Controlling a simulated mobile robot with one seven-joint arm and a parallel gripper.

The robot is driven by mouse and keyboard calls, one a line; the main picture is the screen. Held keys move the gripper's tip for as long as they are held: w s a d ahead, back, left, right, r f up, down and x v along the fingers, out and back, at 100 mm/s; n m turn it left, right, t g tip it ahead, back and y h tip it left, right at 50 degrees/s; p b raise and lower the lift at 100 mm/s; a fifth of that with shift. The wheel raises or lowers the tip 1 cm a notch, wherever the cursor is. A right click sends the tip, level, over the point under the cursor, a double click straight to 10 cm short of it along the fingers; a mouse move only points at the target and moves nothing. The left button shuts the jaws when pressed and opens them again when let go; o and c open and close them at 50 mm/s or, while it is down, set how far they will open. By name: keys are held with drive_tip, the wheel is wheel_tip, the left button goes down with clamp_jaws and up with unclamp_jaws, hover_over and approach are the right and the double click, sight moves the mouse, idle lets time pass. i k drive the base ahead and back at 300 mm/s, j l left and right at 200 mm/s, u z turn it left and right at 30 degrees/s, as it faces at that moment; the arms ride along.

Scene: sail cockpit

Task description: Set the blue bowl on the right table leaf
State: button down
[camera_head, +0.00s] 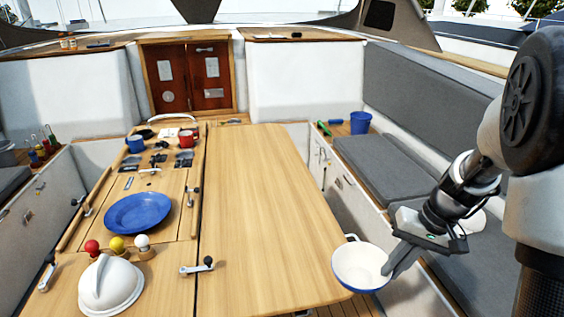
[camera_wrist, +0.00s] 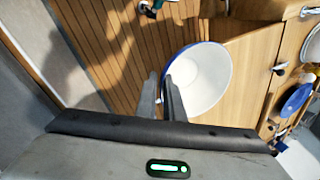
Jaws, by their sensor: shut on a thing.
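The blue bowl (camera_head: 358,262) has a white inside and a blue outside. My gripper (camera_head: 387,271) is shut on its right rim, and the bowl is held upright or nearly so. The right table leaf (camera_head: 265,200) is a wide bare wooden panel. In the head view the bowl overlaps the leaf's near right corner. In the wrist view the bowl (camera_wrist: 207,82) hangs in front of the fingers (camera_wrist: 166,92), partly across the leaf's edge (camera_wrist: 246,75) and partly over the slatted floor. I cannot tell its height above the leaf.
The left part of the table holds a blue plate (camera_head: 138,213), a white dome-shaped item (camera_head: 110,284), coloured knobs and mugs (camera_head: 187,138). A grey cushioned bench (camera_head: 385,165) runs along the right, with a blue bucket (camera_head: 360,122) at its far end. The leaf's top is clear.

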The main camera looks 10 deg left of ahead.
sight(258, 203)
drive_tip(key=i+u, duration=0.3)
drive_tip(key=i+l+u, duration=0.35)
drive_tip(key=i, duration=0.15)
drive_tip(key=i+j+u, duration=0.2)
drive_tip(key=k+l, duration=0.1)
